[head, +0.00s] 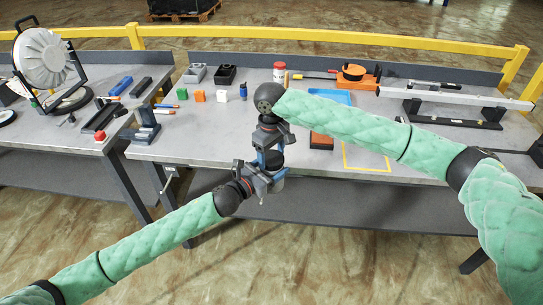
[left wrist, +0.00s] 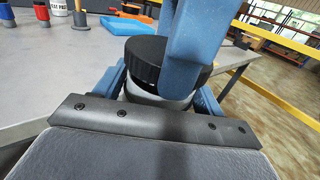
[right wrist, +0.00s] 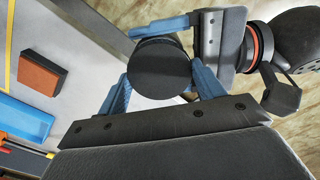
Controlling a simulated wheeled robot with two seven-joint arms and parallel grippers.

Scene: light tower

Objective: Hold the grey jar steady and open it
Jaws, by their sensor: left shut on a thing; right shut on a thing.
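The grey jar (left wrist: 160,98) is upright in the left wrist view, with its pale body between the blue fingers of my left gripper (head: 264,177). Its black ribbed lid (left wrist: 157,60) sits on top of the body. My right gripper (head: 270,152) comes down from above, and its blue fingers are on either side of the lid, shut on it. The right wrist view looks down on the round black lid (right wrist: 160,68). In the head view the jar is mostly hidden by the two grippers, which meet in front of the table's near edge.
The grey table (head: 215,140) lies behind the grippers. It carries an orange block (head: 321,141), a blue tray (head: 330,96), a white-labelled red-capped jar (head: 279,73) and several small coloured parts. A yellow rail (head: 330,35) runs behind. Open floor lies in front.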

